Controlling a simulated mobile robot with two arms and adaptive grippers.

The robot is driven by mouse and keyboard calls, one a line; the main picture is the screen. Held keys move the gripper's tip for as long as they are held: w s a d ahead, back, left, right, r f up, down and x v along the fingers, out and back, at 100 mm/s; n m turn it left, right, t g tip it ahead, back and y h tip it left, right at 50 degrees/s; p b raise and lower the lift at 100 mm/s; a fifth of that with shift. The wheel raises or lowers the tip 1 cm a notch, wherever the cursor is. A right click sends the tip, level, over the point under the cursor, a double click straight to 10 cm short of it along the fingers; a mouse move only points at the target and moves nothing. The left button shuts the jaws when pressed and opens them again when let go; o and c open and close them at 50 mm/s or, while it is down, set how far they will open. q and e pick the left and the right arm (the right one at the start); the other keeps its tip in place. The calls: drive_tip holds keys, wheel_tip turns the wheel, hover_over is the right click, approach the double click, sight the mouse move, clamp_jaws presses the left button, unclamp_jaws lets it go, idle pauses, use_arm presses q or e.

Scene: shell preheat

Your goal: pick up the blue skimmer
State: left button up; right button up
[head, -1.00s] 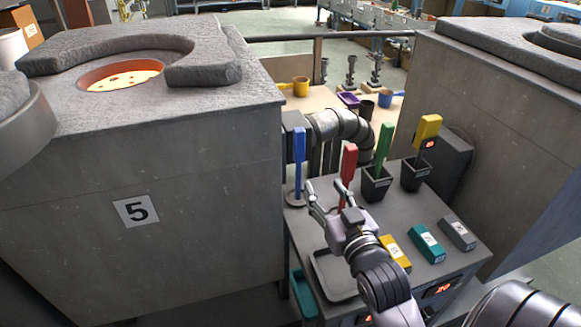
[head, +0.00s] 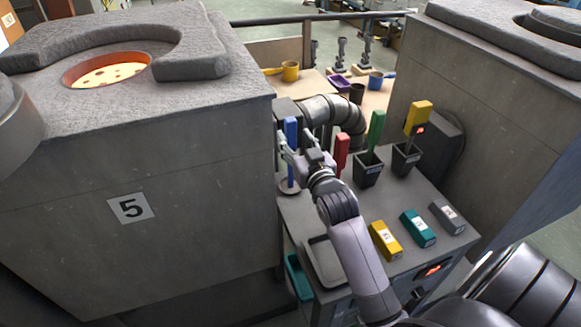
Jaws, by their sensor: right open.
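The blue skimmer (head: 291,133) stands upright with its blue handle up and its round disc (head: 290,187) low at the left edge of the grey bench top. My right gripper (head: 296,148) is open at the handle, its fingers pointing away from me. The fingers overlap the lower handle in the picture. I cannot tell whether the handle is between them or touched. My left gripper is not in view.
A red-handled tool (head: 342,150) stands just right of my gripper. Green-handled (head: 376,130) and yellow-handled (head: 418,118) tools stand in black holders. A grey tray (head: 327,262) and several labelled blocks lie nearer. Furnace 5 (head: 190,165) rises close on the left.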

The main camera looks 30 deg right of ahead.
sight(293, 130)
drive_tip(key=x, duration=0.3)
drive_tip(key=p+x, duration=0.1)
drive_tip(key=x, duration=0.1)
drive_tip(key=shift+d+r, duration=0.15)
drive_tip(key=shift+r, duration=0.1)
drive_tip(key=shift+c, duration=0.2)
drive_tip(key=shift+r, duration=0.1)
clamp_jaws()
